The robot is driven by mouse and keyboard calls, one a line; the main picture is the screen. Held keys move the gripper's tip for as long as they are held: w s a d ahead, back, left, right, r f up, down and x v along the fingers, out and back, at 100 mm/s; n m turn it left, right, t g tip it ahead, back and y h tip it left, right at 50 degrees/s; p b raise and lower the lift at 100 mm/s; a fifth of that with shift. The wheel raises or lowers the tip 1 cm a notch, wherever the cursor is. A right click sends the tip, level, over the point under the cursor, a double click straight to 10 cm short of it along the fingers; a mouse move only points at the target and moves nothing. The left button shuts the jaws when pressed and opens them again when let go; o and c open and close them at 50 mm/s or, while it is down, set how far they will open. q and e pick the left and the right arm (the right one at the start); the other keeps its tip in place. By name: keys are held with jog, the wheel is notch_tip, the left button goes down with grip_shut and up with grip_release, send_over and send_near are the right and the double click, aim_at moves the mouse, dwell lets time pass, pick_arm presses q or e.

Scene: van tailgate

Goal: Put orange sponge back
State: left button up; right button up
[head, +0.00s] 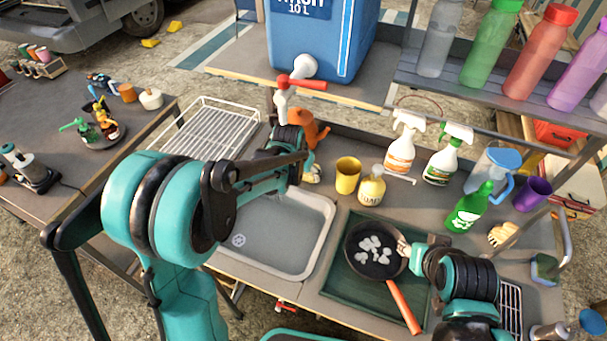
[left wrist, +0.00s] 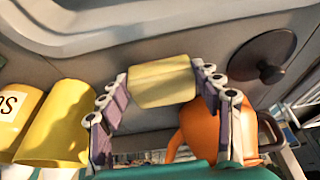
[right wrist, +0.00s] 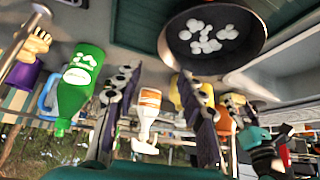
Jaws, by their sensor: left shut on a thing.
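My left gripper (head: 309,172) is at the back of the counter, between the orange kettle-like pot and the yellow cup. In the left wrist view its fingers are shut on a pale yellow block (left wrist: 162,82), which looks like a sponge; I see no clearly orange sponge. The grey sink basin (head: 285,235) lies in front of this gripper. The block is mostly hidden in the head view. My right gripper (right wrist: 160,100) is open and empty, its fingers apart, beside the black pan (head: 374,250).
The orange pot (head: 305,125) and yellow cup (head: 347,175) stand close to the left gripper. A yellow soap bottle (head: 371,188), spray bottles (head: 403,145) and a green bottle (head: 468,208) stand further right. A dish rack (head: 205,128) is at left. A caddy at right holds a green sponge (head: 545,268).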

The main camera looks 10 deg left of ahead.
aim_at(303, 175)
pick_arm(q)
jog(key=o, duration=1)
jog(key=shift+f, duration=0.1)
jog(key=p+v, duration=0.1)
jog(key=v, duration=0.3)
jog(key=shift+s+p, duration=0.25)
jog(key=shift+p, duration=0.1)
jog(key=s+a+p, duration=0.2)
jog(key=s, duration=0.9)
jog(key=shift+s+a+r+n+t+y, duration=0.15)
jog(key=shift+s+a+r+n+t, duration=0.3)
jog(key=shift+s+r, duration=1.4)
jog(key=shift+s+a+r+n+t+y, duration=0.1)
jog(key=shift+s+a+r+n+t, duration=0.35)
jog(key=shift+s+r, duration=1.35)
jog(key=shift+s+a+r+n+t+y, duration=0.2)
jog(key=shift+s+a+r+t, duration=0.45)
jog(key=shift+s+r, duration=1.15)
pick_arm(e)
jog(key=shift+r, duration=1.9)
pick_arm(q)
jog(key=shift+s+a+f, duration=0.1)
jog(key=shift+s+f, duration=0.25)
